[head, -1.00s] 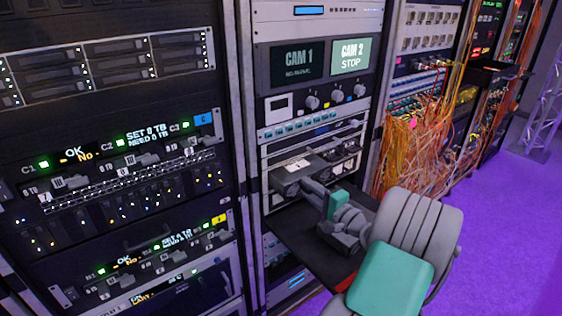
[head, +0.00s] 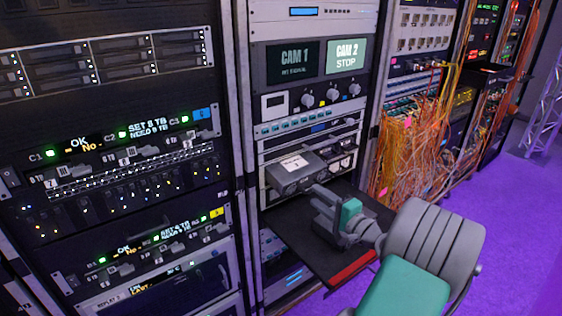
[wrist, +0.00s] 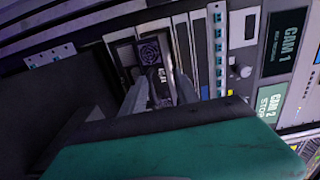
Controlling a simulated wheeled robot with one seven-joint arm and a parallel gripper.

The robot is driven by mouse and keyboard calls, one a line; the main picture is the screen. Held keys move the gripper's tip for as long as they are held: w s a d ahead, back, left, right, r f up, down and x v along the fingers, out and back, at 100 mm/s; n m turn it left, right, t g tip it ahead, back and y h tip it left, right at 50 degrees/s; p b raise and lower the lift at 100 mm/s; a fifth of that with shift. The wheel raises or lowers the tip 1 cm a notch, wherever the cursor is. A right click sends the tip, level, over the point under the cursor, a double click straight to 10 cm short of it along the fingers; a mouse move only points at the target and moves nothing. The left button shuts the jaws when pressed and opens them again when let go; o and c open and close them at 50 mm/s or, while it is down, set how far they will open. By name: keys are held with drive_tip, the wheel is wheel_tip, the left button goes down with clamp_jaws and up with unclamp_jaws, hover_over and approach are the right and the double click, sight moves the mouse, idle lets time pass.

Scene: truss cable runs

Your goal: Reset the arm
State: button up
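My gripper (head: 313,191) is in front of the middle rack, just above a black pull-out shelf (head: 330,254). A grey box with a white label (head: 292,166) sticks out of a rack slot directly ahead of it. In the wrist view, my gripper (wrist: 163,80) shows two grey fingers standing apart, with a dark unit with a round fan-like pattern (wrist: 150,48) beyond them. I see nothing held between the fingers. My arm reaches in from the lower right, bent, with grey and teal links.
The left rack (head: 120,190) is full of lit panels. CAM 1 (head: 293,62) and CAM 2 (head: 345,57) screens sit above the slot; CAM 2 reads STOP. Orange cables (head: 405,150) hang at the right rack. The purple floor (head: 510,210) at right is open.

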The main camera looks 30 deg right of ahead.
drive_tip(key=w+a+n+g+y+p, duration=0.35)
drive_tip(key=a+n+g+p, duration=0.45)
drive_tip(key=a, duration=1.4)
drive_tip(key=s+a+r+n+g+h+p, duration=0.1)
drive_tip(key=s+a+r+n+g+h, duration=0.1)
drive_tip(key=s, duration=0.6)
drive_tip(key=s+a+r+n+g+h+p, duration=0.2)
drive_tip(key=s+a+r+n+g, duration=0.1)
drive_tip(key=s+a+n, duration=0.4)
drive_tip(key=shift+s+r+g+h, duration=0.2)
drive_tip(key=shift+s+g+h, duration=0.15)
drive_tip(key=shift+s+g, duration=0.5)
drive_tip(key=shift+a, duration=0.15)
